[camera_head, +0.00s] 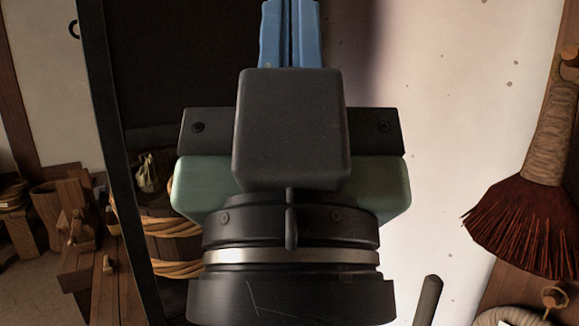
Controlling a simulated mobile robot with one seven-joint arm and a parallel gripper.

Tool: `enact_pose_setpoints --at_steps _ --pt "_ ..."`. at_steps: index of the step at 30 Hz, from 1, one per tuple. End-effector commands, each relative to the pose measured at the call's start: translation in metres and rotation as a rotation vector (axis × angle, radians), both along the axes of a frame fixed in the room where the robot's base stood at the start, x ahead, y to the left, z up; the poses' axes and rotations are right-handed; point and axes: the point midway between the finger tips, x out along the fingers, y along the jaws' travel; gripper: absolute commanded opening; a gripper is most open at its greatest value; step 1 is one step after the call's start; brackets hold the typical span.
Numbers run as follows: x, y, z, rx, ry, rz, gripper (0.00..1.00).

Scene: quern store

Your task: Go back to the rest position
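My gripper (290,10) fills the middle of the head view, seen from behind and pointing up the picture. Its two blue fingers lie side by side with only a thin dark seam between them, so it looks shut. The very tips reach the top edge of the picture, and nothing shows held between the fingers. The black camera-like block and the wrist below are mine. No other object is named by the task.
A wooden bench (84,268) with small items stands at lower left. Wooden tubs (172,245) with rope-like hoops stand behind my wrist. A dark red brush (535,232) hangs at right. A pale wall (450,90) lies behind my gripper.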

Motion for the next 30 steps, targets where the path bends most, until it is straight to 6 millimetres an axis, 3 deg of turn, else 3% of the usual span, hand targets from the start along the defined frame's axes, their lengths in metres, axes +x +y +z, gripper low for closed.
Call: enact_pose_setpoints --at_steps 1,18,24,30 --pt "0.000 0.000 0.031 0.001 0.000 0.001 0.00" --pt "0.002 0.001 0.182 0.001 0.006 0.004 0.00" --pt "0.002 0.001 0.214 0.001 0.007 0.004 0.00" --pt "0.002 0.001 0.222 0.001 0.007 0.004 0.00"
